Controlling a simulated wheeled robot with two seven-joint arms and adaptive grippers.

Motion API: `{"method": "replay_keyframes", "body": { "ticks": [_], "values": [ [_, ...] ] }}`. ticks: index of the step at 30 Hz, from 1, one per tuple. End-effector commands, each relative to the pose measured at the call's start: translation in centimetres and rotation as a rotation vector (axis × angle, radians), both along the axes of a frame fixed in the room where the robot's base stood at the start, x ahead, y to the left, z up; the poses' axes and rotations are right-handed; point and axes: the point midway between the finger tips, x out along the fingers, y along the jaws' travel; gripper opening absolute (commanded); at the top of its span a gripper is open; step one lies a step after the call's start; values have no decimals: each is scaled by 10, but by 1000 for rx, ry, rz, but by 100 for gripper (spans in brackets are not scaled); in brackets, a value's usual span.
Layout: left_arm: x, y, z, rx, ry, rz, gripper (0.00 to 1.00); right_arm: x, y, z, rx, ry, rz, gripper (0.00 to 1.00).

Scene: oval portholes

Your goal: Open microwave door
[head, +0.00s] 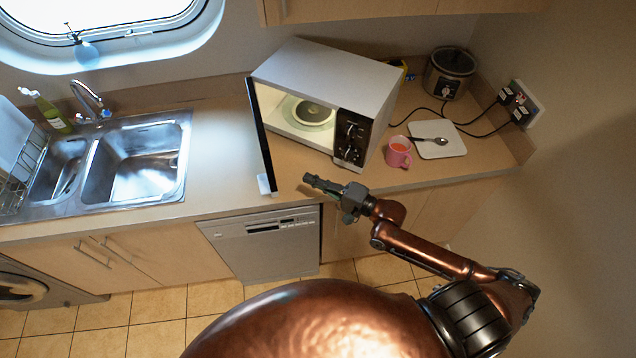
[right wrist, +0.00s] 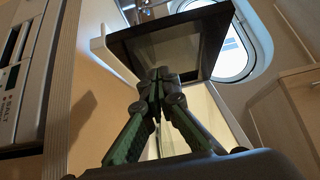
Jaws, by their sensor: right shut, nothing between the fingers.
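The white microwave (head: 350,73) sits on the counter with its lit inside and round turntable plate (head: 313,112) showing. Its door (head: 263,140) stands wide open at the left, seen nearly edge-on, with a pale handle (head: 264,184) at its near end. In the right wrist view the dark door panel (right wrist: 205,42) is beyond the fingers. My right gripper (head: 308,179) is shut and empty, in front of the counter edge, right of the handle and apart from it. It also shows in the right wrist view (right wrist: 160,74). My left gripper is out of view.
A pink mug (head: 398,152) and a white board (head: 437,139) with a spoon are right of the microwave. A slow cooker (head: 449,72) stands behind. The sink (head: 140,160) is at left, a dishwasher (head: 265,245) below the counter. Counter between sink and door is clear.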

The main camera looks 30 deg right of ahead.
Motion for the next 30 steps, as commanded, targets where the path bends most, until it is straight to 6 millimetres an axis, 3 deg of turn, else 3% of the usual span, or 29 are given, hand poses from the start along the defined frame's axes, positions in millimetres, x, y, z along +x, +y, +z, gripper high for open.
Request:
{"method": "replay_keyframes", "body": {
  "ticks": [7,16,30],
  "values": [
    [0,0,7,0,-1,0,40,43,31,2,3,-3,0,0],
    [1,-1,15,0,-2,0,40,46,63,1,-1,-1,-1,0],
    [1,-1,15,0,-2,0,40,47,69,0,-2,0,0,0]
  ]
}}
